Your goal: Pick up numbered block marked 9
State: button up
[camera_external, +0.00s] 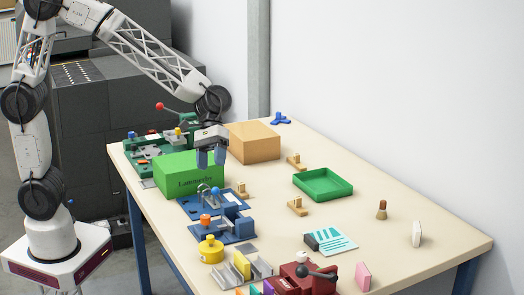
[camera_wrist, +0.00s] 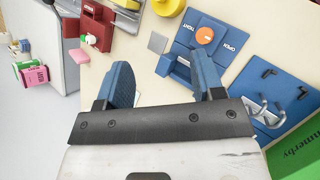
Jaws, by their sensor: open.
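No number 9 can be read on any block in either view. My gripper (camera_external: 211,160) is open and empty, with blue fingers, above the table by the green box.
A green box (camera_external: 189,177) stands beside my gripper, with a cardboard box (camera_external: 252,142) behind. Blue fixtures (camera_external: 234,231), a yellow cylinder (camera_external: 210,250) and a red vise (camera_external: 305,279) crowd the front. A green tray (camera_external: 323,190) is right of centre. The right side is mostly clear.

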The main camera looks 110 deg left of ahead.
jog(key=w+a+f+n+t+h, duration=0.25)
jog(key=w+a+f+n, duration=0.5)
jog(key=w+a, duration=0.45)
jog(key=n+t, duration=0.5)
send_near(298, 207)
jog(key=shift+w+d+r+g+y, duration=0.25)
jog(key=shift+w+d+r, duration=0.25)
jog(key=shift+w+r, duration=0.35)
jog(key=shift+f, duration=0.1)
jog(key=shift+x, duration=1.25)
jog(key=shift+d, duration=0.1)
jog(key=shift+x, duration=2.55)
jog(key=c, duration=1)
